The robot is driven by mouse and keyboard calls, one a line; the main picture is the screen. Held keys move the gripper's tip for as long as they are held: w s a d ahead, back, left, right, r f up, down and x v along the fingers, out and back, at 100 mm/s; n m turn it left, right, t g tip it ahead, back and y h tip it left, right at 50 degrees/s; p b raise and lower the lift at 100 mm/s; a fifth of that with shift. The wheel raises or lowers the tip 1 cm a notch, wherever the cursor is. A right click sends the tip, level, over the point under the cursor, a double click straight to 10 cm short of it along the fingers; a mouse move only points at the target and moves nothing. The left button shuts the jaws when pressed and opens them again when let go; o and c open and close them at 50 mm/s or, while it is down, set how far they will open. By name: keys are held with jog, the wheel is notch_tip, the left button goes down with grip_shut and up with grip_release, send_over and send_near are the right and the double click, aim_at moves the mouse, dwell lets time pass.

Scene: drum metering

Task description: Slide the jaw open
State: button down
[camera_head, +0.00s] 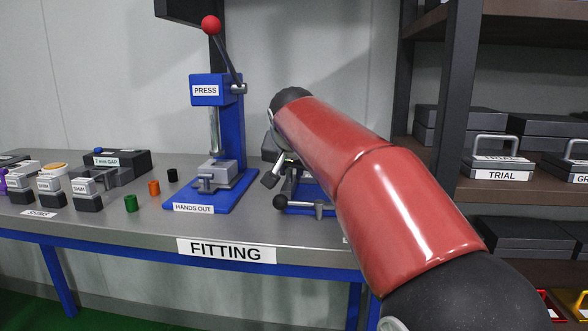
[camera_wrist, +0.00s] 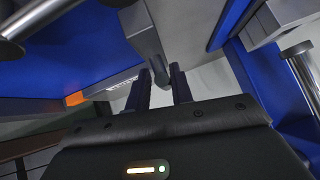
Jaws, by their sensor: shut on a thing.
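The vise (camera_head: 318,190) stands on the bench right of the press, with a blue base and a grey bar that ends in a black ball (camera_head: 281,202). My red arm hides most of its upper part. My gripper (camera_head: 277,172) reaches down at the vise's left side. In the wrist view, the two dark fingers of my gripper (camera_wrist: 160,82) are shut on a narrow grey lug (camera_wrist: 158,66). The lug hangs from a grey block that looks like the vise's jaw (camera_wrist: 142,32). The head view does not show how far the jaw stands open.
The blue press (camera_head: 232,125) with its red-knobbed lever (camera_head: 211,25) stands close on the left. Shim blocks (camera_head: 87,192), small green (camera_head: 131,203) and orange (camera_head: 154,187) cylinders and a gap gauge (camera_head: 117,165) lie further left. A shelf (camera_head: 520,190) with cases stands right.

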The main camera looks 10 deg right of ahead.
jog(key=shift+w+a+r, duration=0.1)
jog(key=shift+a+r, duration=0.05)
jog(key=shift+a, duration=0.35)
jog(key=c, duration=1.6)
grip_release()
jog(key=shift+c, duration=0.2)
jog(key=shift+o, duration=1.2)
jog(key=shift+a, duration=0.2)
jog(key=shift+d, duration=0.2)
jog(key=shift+s, duration=0.2)
jog(key=v, duration=0.7)
jog(key=shift+r, duration=0.25)
jog(key=shift+s, duration=0.1)
